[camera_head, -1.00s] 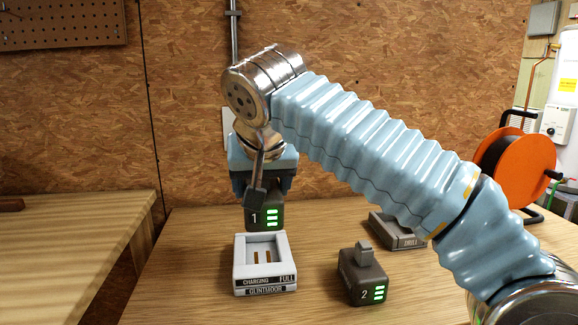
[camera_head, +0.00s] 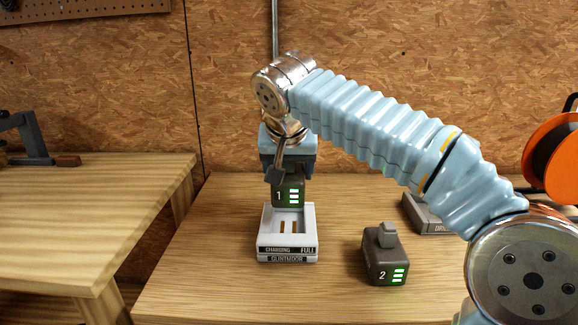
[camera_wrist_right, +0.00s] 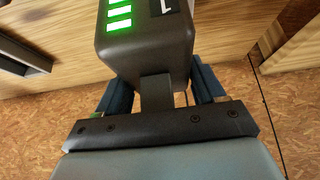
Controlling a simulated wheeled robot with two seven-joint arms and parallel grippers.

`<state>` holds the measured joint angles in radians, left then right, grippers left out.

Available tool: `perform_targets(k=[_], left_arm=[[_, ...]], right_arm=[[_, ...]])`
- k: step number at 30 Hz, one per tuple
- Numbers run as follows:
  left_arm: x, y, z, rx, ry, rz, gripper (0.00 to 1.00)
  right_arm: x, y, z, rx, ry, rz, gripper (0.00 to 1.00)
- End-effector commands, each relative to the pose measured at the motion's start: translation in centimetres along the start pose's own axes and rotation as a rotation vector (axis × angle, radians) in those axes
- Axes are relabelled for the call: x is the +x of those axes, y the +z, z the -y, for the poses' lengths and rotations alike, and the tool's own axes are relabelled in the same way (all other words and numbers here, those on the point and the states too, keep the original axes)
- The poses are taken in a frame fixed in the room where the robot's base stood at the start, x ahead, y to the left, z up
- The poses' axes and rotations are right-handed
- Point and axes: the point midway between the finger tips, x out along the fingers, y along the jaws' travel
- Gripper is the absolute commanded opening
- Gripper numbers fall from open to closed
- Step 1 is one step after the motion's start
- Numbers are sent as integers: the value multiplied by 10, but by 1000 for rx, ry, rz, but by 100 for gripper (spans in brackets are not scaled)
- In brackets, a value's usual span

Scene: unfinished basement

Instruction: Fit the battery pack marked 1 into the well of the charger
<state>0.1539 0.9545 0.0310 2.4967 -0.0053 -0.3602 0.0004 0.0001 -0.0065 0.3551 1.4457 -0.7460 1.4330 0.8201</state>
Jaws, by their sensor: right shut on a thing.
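The battery pack marked 1 (camera_head: 288,194) is dark with green lit bars on its front. My right gripper (camera_head: 287,172) is shut on it from above, and the pack hangs upright at the back of the charger. In the right wrist view the pack (camera_wrist_right: 146,38) sits in front of the right gripper (camera_wrist_right: 156,88), its narrow top tab between the fingers. The pale grey charger (camera_head: 287,247) is on the table, its open well with slots showing in front of the pack. Whether pack and charger touch, I cannot tell. My left gripper is out of view.
The dark battery pack marked 2 (camera_head: 384,258) stands right of the charger. A grey block marked DRILL (camera_head: 424,214) lies behind it, partly hidden by my right arm. An orange reel (camera_head: 553,155) is at the far right. A clamp (camera_head: 30,140) sits on the left bench.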

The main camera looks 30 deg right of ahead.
Motion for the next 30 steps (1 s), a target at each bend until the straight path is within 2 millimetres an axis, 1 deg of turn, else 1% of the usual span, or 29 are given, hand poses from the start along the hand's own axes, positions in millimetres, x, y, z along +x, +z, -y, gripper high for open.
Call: perform_targets(k=[1,6,12,30], left_arm=[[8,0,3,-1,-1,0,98],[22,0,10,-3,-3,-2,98],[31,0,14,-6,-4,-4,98],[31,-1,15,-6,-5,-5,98]], right_arm=[[7,5,0,0,-1,-2,11],[22,14,0,0,-1,-1,11],[34,21,0,0,-2,-2,11],[34,22,0,0,-1,-2,11]])
